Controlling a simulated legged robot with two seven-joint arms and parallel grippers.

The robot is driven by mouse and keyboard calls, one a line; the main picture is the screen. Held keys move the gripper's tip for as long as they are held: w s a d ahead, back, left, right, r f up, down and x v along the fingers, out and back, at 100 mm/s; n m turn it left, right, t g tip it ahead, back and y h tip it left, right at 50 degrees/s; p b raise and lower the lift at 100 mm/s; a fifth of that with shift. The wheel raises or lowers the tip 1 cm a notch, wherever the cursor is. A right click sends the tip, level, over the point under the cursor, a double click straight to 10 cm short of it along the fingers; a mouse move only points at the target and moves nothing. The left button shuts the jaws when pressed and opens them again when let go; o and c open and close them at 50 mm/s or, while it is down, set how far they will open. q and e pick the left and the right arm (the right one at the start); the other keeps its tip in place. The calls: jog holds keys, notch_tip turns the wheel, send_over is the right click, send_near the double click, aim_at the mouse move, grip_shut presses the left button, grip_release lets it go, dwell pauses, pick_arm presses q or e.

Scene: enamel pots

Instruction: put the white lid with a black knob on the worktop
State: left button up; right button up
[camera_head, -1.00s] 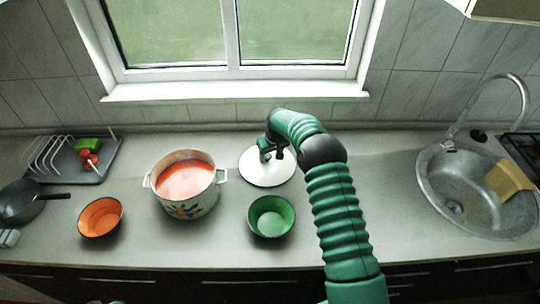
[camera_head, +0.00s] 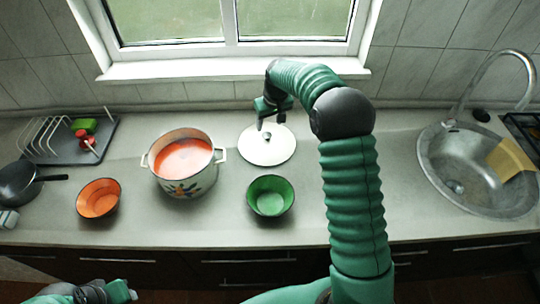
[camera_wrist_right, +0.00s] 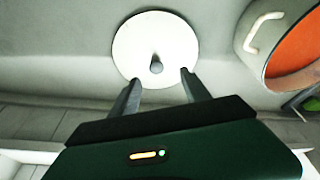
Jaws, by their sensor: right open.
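The white lid with a black knob (camera_head: 267,151) lies flat on the grey worktop (camera_head: 330,215), behind the green bowl and right of the pot. My right gripper (camera_head: 270,123) is open, above the lid's far part and apart from it. In the right wrist view, the lid (camera_wrist_right: 137,40) shows whole, and its knob (camera_wrist_right: 156,67) stands free just beyond the two spread fingertips (camera_wrist_right: 158,78). My left gripper (camera_head: 120,292) shows only partly at the bottom left edge, away from the lid; its jaws are unclear.
A white pot with red-orange contents (camera_head: 190,186) stands uncovered left of the lid. A green bowl (camera_head: 270,196) and an orange bowl (camera_head: 98,198) stand nearer the front. A dish rack (camera_head: 45,138) and pan (camera_head: 15,183) are far left, the sink (camera_head: 470,190) right.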

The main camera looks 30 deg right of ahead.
jog(key=s+a+f, duration=0.1)
jog(key=s+a, duration=0.8)
jog(key=s, duration=0.4)
jog(key=s+a+f+n, duration=0.1)
jog(key=s+a, duration=0.8)
jog(key=s, duration=0.5)
jog(key=shift+s+f+n+g+y, duration=0.15)
jog(key=shift+f+n+g+y, duration=0.15)
jog(key=shift+f+g, duration=0.1)
